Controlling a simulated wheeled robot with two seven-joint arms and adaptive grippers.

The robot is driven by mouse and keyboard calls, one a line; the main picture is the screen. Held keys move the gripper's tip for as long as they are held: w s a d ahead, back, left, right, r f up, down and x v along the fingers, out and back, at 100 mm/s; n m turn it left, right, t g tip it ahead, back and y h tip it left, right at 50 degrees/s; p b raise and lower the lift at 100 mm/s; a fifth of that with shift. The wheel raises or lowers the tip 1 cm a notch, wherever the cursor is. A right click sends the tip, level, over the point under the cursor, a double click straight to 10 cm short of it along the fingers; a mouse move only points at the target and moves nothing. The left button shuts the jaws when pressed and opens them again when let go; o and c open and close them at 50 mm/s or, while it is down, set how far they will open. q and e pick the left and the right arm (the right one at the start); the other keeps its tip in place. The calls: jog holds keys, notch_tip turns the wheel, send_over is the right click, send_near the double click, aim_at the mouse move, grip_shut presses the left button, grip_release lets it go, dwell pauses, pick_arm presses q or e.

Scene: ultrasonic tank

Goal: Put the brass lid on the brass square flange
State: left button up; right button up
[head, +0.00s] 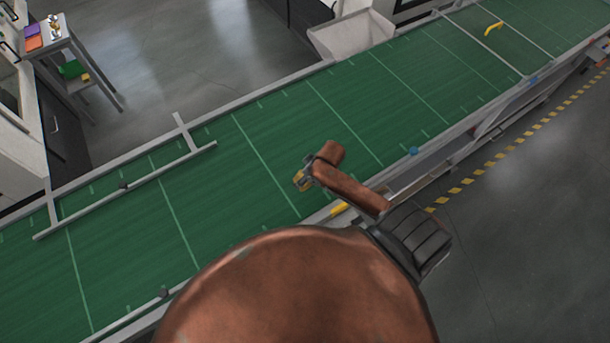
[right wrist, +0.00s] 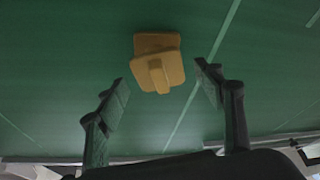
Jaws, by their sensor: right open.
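In the right wrist view a brass-coloured square piece with a raised bar, seemingly the brass lid (right wrist: 160,75), shows on the green belt. A second square plate edge, possibly the brass square flange (right wrist: 150,41), shows just behind it. They overlap in this view, and I cannot tell whether they touch or are seated. My right gripper (right wrist: 161,78) is open, with one finger on each side, short of the brass and apart from it. In the head view my right gripper (head: 305,176) is over the belt, with a small brass-yellow patch at it. My left gripper is not in view.
The green conveyor belt (head: 225,170) is mostly clear around my right gripper. A grey guide rail (head: 130,188) lies along its left far side. A yellow curved object (head: 493,28) lies far right. A grey hopper (head: 350,35) stands beyond the belt. A side table (head: 60,48) is at far left.

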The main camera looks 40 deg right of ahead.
jog(key=b+v, duration=0.1)
jog(key=v, duration=1.1)
jog(key=shift+s+r, duration=0.1)
